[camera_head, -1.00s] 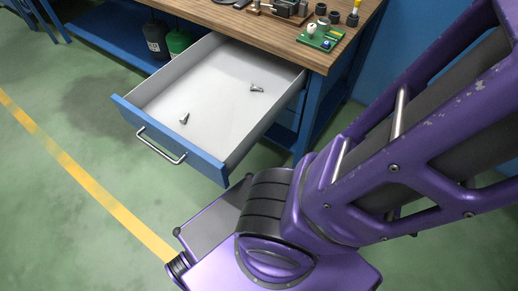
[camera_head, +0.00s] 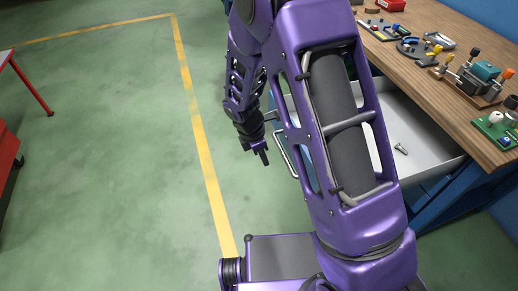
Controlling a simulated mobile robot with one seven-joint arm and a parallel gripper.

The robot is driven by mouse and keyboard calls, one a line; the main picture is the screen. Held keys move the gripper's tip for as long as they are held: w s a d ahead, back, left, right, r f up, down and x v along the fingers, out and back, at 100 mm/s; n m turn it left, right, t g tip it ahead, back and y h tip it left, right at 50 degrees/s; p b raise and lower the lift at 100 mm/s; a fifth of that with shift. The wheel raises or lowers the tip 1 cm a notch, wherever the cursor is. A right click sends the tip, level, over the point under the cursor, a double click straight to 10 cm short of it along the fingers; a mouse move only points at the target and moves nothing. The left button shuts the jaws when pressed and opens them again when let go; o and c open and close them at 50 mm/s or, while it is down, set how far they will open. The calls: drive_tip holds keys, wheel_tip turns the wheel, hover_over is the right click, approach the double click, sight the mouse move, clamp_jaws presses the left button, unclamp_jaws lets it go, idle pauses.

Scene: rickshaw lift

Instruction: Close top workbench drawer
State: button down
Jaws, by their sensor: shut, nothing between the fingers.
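The top workbench drawer (camera_head: 417,150) is open, pulled out from under the workbench's wooden top (camera_head: 425,75). My purple arm crosses in front of it and hides much of its left part and front panel. The drawer's metal handle (camera_head: 291,150) shows just left of my arm. My gripper (camera_head: 263,158) points down over the floor, to the left of the handle and apart from it in the picture. Its fingers are together and hold nothing. A metal bolt (camera_head: 401,149) lies on the drawer's pale bottom.
The bench top carries several small tools and fixtures, with a green board (camera_head: 499,130) at the right. A red cart or table (camera_head: 8,150) stands at the far left. Green floor with a yellow line (camera_head: 205,150) is clear between it and the drawer.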

drive_tip(key=shift+w+d+r, duration=0.2)
drive_tip(key=shift+d, duration=0.35)
drive_tip(key=shift+w+d+r, duration=0.15)
drive_tip(key=shift+d, duration=0.45)
drive_tip(key=shift+w+d+r, duration=0.2)
drive_tip(key=shift+d, duration=0.35)
drive_tip(key=shift+d, duration=0.1)
